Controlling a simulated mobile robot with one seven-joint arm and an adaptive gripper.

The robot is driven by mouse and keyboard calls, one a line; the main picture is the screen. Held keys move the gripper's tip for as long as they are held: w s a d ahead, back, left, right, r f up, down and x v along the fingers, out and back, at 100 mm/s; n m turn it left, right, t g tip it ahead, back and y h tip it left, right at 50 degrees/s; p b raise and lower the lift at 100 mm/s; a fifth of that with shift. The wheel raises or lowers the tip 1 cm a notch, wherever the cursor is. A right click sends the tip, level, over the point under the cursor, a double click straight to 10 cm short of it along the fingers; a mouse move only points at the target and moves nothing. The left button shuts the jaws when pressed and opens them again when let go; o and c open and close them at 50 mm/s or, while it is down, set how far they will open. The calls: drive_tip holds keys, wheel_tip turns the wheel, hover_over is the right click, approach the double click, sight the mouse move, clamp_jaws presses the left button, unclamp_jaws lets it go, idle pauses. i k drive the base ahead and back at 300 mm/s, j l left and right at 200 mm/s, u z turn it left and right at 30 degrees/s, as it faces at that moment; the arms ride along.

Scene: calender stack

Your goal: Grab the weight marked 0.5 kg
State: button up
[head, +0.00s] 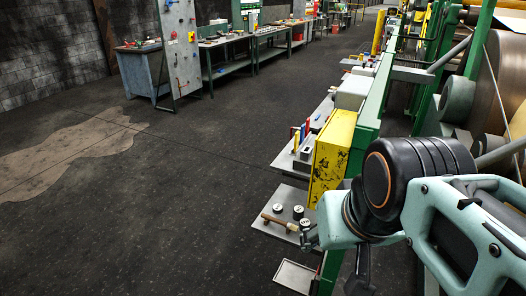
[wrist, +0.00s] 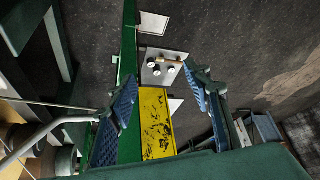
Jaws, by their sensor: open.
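Three small weights with pale tops sit on a grey shelf plate (head: 262,226) beside the green machine frame: one at the left (head: 278,208), one at the right (head: 298,212) and one nearest my arm (head: 305,223). Their markings are too small to read, so I cannot tell which is 0.5 kg. In the wrist view the weights (wrist: 170,69) stand on the same plate (wrist: 178,54), beyond my fingertips. My gripper (wrist: 160,76) is open and empty, with its blue-padded fingers wide apart. My arm partly covers the plate's right side in the head view.
A brown-handled tool (head: 280,221) lies beside the weights. A yellow box (head: 332,155) and green frame (head: 366,130) rise close behind the plate. A lower pale tray (head: 295,276) sits in front. The floor to the left is clear; workbenches (head: 232,70) stand far back.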

sight(277, 209)
drive_tip(key=i+j+u, duration=0.25)
drive_tip(key=j, duration=0.15)
drive_tip(key=i+j+u, duration=0.1)
drive_tip(key=j+u, duration=0.15)
drive_tip(key=j, duration=0.2)
drive_tip(key=i+j+u, duration=0.4)
drive_tip(key=i+j, duration=0.2)
drive_tip(key=i+j+u, duration=0.15)
drive_tip(key=i, duration=0.3)
drive_tip(key=i+z, duration=0.45)
drive_tip(key=z, duration=0.2)
drive_tip(key=i+j+z, duration=0.15)
drive_tip(key=z, duration=0.2)
drive_tip(key=i+z, duration=0.2)
drive_tip(key=z, duration=0.15)
drive_tip(key=i+z, duration=0.2)
drive_tip(key=z, duration=0.2)
drive_tip(key=i+j+z, duration=0.15)
drive_tip(key=z, duration=0.2)
drive_tip(key=i+j+z, duration=0.15)
drive_tip(key=i+z, duration=0.3)
drive_tip(key=i+j+z, duration=0.2)
drive_tip(key=z, duration=0.25)
drive_tip(key=i+j+z, duration=0.2)
drive_tip(key=j, duration=0.15)
drive_tip(key=j+z, duration=0.25)
drive_tip(key=i+j, duration=0.05)
drive_tip(key=j, duration=0.05)
